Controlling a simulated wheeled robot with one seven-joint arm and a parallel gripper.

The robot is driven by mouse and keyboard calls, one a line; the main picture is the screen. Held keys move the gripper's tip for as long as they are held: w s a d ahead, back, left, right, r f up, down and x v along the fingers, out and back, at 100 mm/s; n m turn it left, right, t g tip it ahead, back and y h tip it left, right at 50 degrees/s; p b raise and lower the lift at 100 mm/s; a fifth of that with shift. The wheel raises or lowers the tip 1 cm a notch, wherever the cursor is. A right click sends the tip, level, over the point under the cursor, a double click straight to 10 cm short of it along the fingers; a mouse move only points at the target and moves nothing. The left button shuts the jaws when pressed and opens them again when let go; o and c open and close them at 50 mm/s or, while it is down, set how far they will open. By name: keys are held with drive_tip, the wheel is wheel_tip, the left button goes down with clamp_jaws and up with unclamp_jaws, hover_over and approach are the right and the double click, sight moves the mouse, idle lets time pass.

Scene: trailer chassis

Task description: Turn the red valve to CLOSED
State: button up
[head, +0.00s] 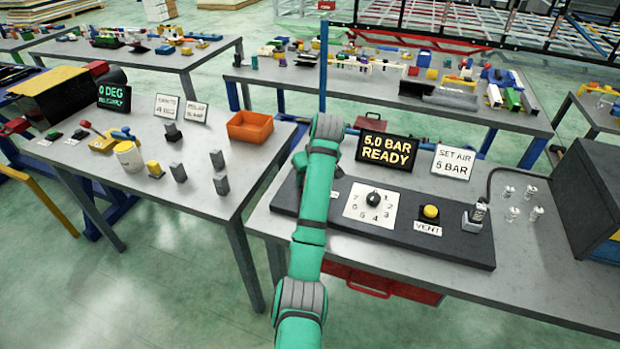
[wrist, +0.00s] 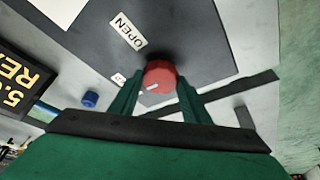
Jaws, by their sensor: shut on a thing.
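The red valve (wrist: 159,75) shows in the wrist view as a round red knob with a white mark on its face. It sits on a dark panel (wrist: 200,40). My gripper (wrist: 158,88) has its two green fingers on either side of the valve and is shut on it. A white label reading OPEN (wrist: 127,33) lies on the panel beside the valve. In the head view my green arm hides the valve and gripper.
In the head view, a display reading 5.0 BAR READY (head: 386,151) and a sign reading SET AIR 5 BAR (head: 453,162) stand behind the panel. A numbered dial (head: 372,200) and a yellow VENT button (head: 430,212) are right of my arm. Small clear-topped pieces stand farther right.

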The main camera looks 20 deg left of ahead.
drive_tip(key=shift+r, duration=0.1)
drive_tip(key=o, duration=1)
drive_tip(key=shift+o, duration=0.2)
